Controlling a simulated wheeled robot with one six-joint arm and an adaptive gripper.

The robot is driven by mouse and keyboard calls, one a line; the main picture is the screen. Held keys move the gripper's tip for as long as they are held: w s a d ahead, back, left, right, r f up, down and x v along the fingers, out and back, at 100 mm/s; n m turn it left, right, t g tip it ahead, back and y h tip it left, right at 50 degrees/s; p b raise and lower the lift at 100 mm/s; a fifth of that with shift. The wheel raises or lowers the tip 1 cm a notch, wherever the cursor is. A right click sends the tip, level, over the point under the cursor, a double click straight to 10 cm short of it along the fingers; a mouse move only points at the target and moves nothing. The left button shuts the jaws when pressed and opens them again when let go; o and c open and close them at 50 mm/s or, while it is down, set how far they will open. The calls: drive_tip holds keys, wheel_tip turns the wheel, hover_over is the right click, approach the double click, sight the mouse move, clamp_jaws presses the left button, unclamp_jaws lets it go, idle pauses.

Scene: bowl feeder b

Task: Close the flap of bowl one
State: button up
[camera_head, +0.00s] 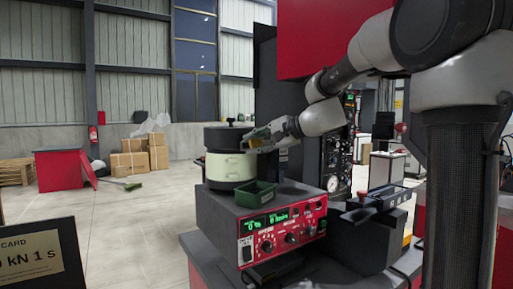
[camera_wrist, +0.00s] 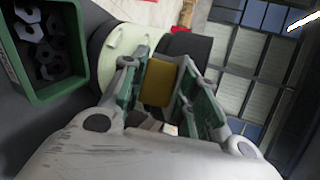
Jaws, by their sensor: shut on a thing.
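A round bowl feeder with a cream lower drum (camera_head: 230,167) and a dark upper part (camera_head: 222,138) stands on the control box. The cream drum also shows in the wrist view (camera_wrist: 122,38), beside the dark part (camera_wrist: 187,47). My gripper (camera_head: 254,140) is at the right side of the feeder, at the level of the dark part. In the wrist view its fingers (camera_wrist: 158,85) are shut on a yellow piece, which appears to be the flap (camera_wrist: 158,80). Whether the flap stands open or closed cannot be told, as my fingers hide its edges.
A green tray (camera_head: 257,194) sits below my gripper on the control box (camera_head: 285,236); in the wrist view it holds several grey nuts (camera_wrist: 38,45). A dark device with a red knob (camera_head: 362,196) stands to the right. Open floor lies to the left, with cardboard boxes (camera_head: 130,162) behind.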

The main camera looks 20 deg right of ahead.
drive_tip(key=g, duration=0.1)
drive_tip(key=g+h, duration=0.1)
drive_tip(key=w+g, duration=0.1)
drive_tip(key=shift+a+r+m+h, duration=0.2)
drive_tip(key=shift+r+m+h, duration=0.1)
drive_tip(key=shift+r+m, duration=0.1)
drive_tip(key=shift+w+a+r+m+g+h, duration=0.1)
drive_tip(key=shift+w+m+g+h, duration=0.2)
drive_tip(key=shift+g, duration=0.5)
drive_tip(key=shift+w+r+m+g+h, duration=0.15)
drive_tip(key=shift+g+h, duration=0.25)
drive_tip(key=shift+g, duration=0.4)
drive_tip(key=shift+s+f, duration=0.1)
drive_tip(key=o, duration=0.9)
drive_tip(key=shift+o, duration=0.2)
drive_tip(key=shift+r, duration=0.25)
drive_tip(key=shift+d+r, duration=0.2)
drive_tip(key=shift+r, duration=0.1)
drive_tip(key=v, duration=0.7)
